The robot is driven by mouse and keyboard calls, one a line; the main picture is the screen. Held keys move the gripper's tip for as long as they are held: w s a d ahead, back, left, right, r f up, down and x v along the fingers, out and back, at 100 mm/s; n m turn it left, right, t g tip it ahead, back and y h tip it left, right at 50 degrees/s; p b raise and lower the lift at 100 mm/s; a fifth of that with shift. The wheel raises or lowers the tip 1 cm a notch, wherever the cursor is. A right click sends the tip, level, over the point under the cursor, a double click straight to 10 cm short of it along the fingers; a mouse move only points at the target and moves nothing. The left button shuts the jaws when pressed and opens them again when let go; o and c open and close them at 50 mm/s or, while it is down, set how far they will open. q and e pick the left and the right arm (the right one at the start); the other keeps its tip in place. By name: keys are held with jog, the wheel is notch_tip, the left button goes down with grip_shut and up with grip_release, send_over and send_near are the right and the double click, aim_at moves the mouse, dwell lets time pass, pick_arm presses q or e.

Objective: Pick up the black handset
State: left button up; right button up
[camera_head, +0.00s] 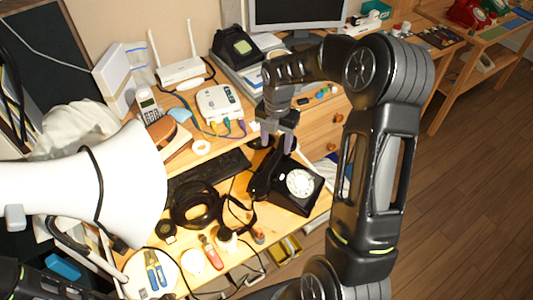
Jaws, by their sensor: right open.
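A black rotary phone (296,187) with a white dial stands at the front right of the wooden desk. Its black handset (264,172) lies along the phone's upper left side, partly hidden by my gripper. My right gripper (277,146) points down just above the handset's far end. Its fingers are apart and nothing shows between them. Whether they touch the handset I cannot tell. My left gripper is not visible.
A black keyboard (209,172) and black headphones (194,206) lie left of the phone. A white router (219,103) and a second dark phone (235,47) stand behind. A white megaphone-shaped object (90,185) fills the left. Floor is clear at right.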

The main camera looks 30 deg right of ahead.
aim_at(275, 158)
jog(key=shift+s, duration=0.2)
jog(key=shift+w+f, duration=0.1)
jog(key=shift+f, duration=1.2)
jog(key=shift+w+a+f+p, duration=0.1)
jog(key=shift+f+p, duration=0.4)
jog(key=shift+f, duration=0.8)
jog(key=shift+a+f+p, duration=0.1)
jog(key=shift+f+p, duration=0.35)
jog(key=shift+f, duration=0.85)
grip_shut()
